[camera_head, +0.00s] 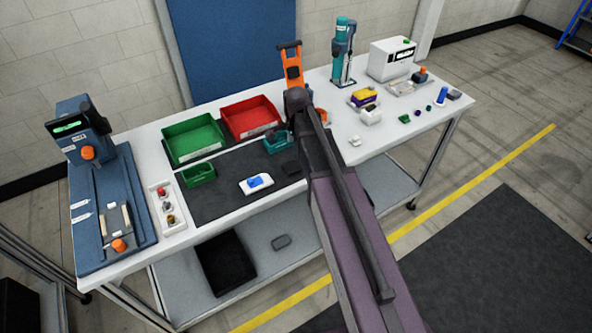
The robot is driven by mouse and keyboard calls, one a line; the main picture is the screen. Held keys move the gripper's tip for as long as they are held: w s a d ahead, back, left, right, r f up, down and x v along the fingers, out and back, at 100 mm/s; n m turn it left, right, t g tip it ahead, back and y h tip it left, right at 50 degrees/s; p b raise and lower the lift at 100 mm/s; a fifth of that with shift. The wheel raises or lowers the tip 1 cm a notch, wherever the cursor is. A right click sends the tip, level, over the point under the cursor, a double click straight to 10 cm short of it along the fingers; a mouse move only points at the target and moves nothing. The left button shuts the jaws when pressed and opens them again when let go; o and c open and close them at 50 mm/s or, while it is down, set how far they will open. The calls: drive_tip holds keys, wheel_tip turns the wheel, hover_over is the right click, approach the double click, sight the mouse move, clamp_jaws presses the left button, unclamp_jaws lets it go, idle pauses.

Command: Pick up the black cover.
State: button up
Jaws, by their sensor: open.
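I cannot tell for certain which thing is the black cover. A small dark piece (291,168) lies on the dark mat (215,205), just left of my arm, and is hard to make out against it. Another dark, flat, rounded piece (282,243) lies on the lower shelf. My arm reaches up from the bottom over the table and hides part of the middle. My gripper does not show clearly; it seems hidden behind the arm.
A green bin (193,139), a red bin (251,118) and a small green tray (199,174) stand left of my arm. A white piece with a blue part (257,183) lies on the mat. A blue fixture (130,190) fills the left end. Small parts crowd the right end.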

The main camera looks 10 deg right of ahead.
sight(297, 164)
drive_tip(key=shift+f+b, duration=0.85)
drive_tip(key=shift+f, duration=0.25)
drive_tip(key=shift+s+f+b, duration=0.2)
drive_tip(key=shift+f+b, duration=2.4)
drive_tip(key=c, duration=0.9)
